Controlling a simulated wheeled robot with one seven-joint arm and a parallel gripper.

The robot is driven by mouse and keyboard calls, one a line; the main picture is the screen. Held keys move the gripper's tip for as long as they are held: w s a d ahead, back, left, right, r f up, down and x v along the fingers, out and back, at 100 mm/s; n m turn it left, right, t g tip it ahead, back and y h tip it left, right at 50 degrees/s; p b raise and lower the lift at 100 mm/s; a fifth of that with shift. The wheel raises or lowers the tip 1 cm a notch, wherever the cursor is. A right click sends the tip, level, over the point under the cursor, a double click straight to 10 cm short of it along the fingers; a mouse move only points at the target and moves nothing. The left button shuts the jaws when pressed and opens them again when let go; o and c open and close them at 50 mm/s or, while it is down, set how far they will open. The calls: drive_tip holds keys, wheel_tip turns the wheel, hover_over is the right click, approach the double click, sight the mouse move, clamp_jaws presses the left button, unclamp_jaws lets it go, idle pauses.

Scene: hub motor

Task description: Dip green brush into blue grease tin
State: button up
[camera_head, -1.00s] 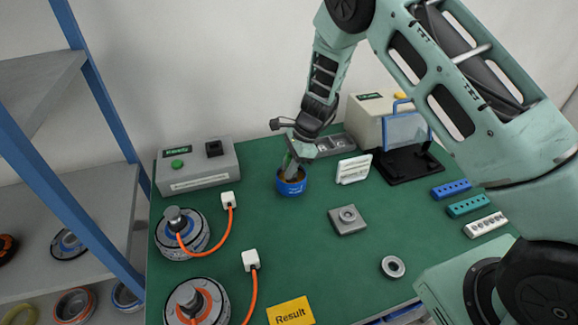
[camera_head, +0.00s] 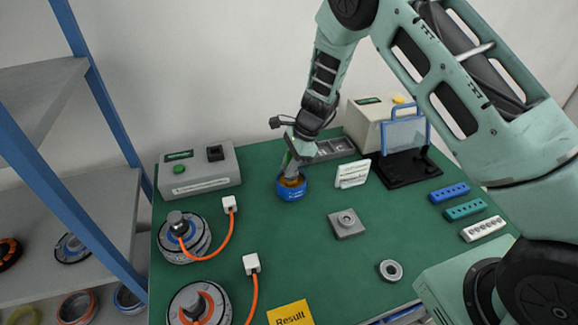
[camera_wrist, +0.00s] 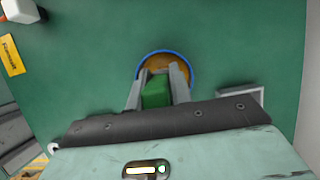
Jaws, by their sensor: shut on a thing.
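The blue grease tin (camera_head: 291,194) stands upright on the green table top, with brownish-orange grease inside. In the wrist view its blue rim and orange grease (camera_wrist: 165,60) show just beyond my fingers. My gripper (camera_head: 292,172) is directly over the tin, fingers pointing down at its mouth. It is shut on the green brush (camera_wrist: 156,92), whose green part shows between the two fingers; a bit of green also shows in the head view (camera_head: 286,160). The brush's lower end is hidden, so I cannot tell how deep it reaches into the tin.
A grey control box (camera_head: 198,171) stands left of the tin and a white holder (camera_head: 352,172) close to its right. A grey block (camera_head: 346,224) sits in front. Two hub motors (camera_head: 183,237) with orange cables are at left.

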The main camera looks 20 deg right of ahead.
sight(287, 153)
drive_tip(key=shift+r+p, duration=2.2)
drive_tip(key=shift+r, duration=0.85)
